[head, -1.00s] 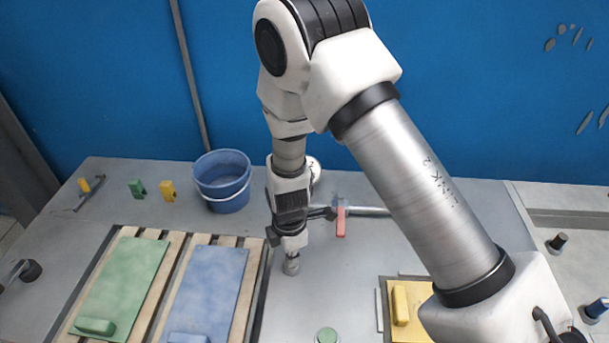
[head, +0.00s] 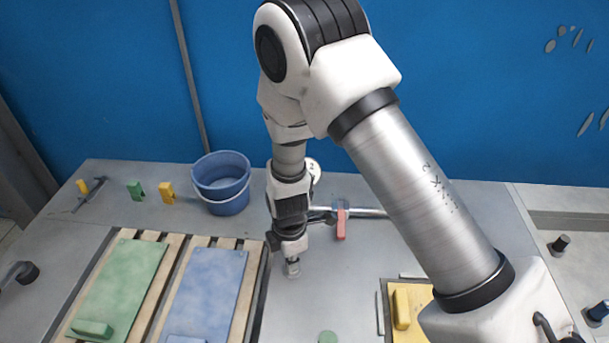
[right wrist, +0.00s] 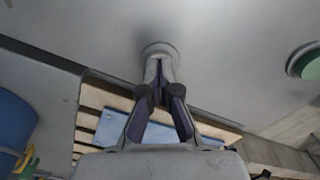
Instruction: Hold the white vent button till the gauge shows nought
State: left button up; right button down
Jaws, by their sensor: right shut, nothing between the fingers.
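The white vent button (head: 293,270) looks pale grey and round, on the grey table below my right gripper (head: 291,258). It also shows in the right wrist view (right wrist: 152,47), where the shut, empty fingertips (right wrist: 160,62) overlap it. They are at or very near its top; I cannot tell whether it is pressed in. The gauge (head: 315,168) is a small white dial behind my right wrist, partly hidden. A dark mark shows on it, but I cannot read the needle. My left gripper is not in view.
A green button (head: 328,337) lies nearer the front. A red-handled valve (head: 341,224) on a pipe is just right of my wrist. A blue bucket (head: 222,200) stands behind left. Green (head: 125,280) and blue (head: 208,290) panels lie on slats at left; a yellow panel (head: 420,300) is at right.

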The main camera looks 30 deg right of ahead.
dwell(0.3)
notch_tip(320, 180, up, 7)
jog(key=p, duration=0.5)
dwell(0.4)
